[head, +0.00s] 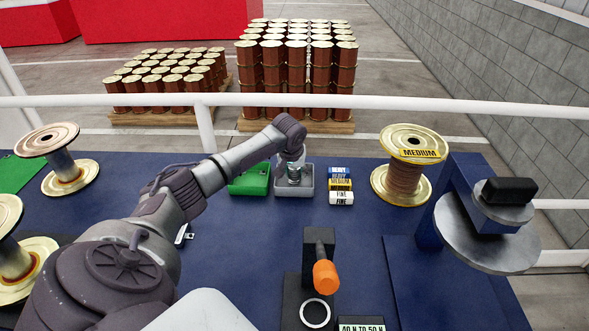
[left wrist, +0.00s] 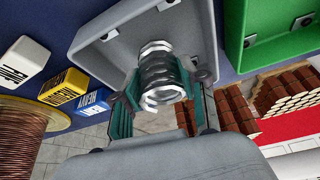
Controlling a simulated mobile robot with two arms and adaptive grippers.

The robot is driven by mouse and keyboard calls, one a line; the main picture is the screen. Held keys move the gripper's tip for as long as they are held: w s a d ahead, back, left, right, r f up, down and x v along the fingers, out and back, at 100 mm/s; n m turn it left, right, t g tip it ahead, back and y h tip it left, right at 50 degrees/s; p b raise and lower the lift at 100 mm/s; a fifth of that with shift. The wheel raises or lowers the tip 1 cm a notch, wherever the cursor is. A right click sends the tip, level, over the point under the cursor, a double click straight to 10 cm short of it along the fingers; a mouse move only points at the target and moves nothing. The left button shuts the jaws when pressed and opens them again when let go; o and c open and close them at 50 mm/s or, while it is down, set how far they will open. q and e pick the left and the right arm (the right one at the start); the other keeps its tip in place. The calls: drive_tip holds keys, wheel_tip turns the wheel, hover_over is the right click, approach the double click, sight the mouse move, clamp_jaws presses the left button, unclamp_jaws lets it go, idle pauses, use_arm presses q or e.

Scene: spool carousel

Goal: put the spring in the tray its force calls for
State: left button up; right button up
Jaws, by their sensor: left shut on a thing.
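A dark coil spring with shiny end rings (head: 294,175) is at the grey tray (head: 305,191), at the back of the table. In the left wrist view the spring (left wrist: 160,76) stands out against the tray's inside (left wrist: 105,50). My left gripper (head: 292,163) is shut on the spring, with one teal finger on each side in the left wrist view (left wrist: 160,100). I cannot tell whether the spring touches the tray floor. The green tray (head: 249,180) stands just left of the grey one. My right gripper is not in view.
Blocks marked HEAVY, MEDIUM and FINE (head: 341,185) stand right of the grey tray. A spool marked MEDIUM (head: 408,165) is farther right. A black stand with an orange knob (head: 325,277) and a partly cut-off newton label (head: 361,325) are nearer. More spools stand left; a white rail (head: 400,103) runs behind.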

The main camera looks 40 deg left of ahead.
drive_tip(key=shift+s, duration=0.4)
use_arm(q)
drive_tip(key=shift+f, duration=0.15)
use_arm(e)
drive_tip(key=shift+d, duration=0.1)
use_arm(q)
drive_tip(key=o, duration=1.3)
drive_tip(key=shift+f, duration=0.1)
drive_tip(key=shift+c, duration=0.2)
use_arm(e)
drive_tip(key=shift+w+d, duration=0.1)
use_arm(q)
drive_tip(key=shift+r, duration=0.25)
drive_tip(key=b+v, duration=0.1)
drive_tip(key=v, duration=1.1)
drive_tip(key=shift+b, duration=0.3)
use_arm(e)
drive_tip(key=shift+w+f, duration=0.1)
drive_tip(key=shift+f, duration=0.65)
use_arm(q)
drive_tip(key=shift+d+f, duration=0.1)
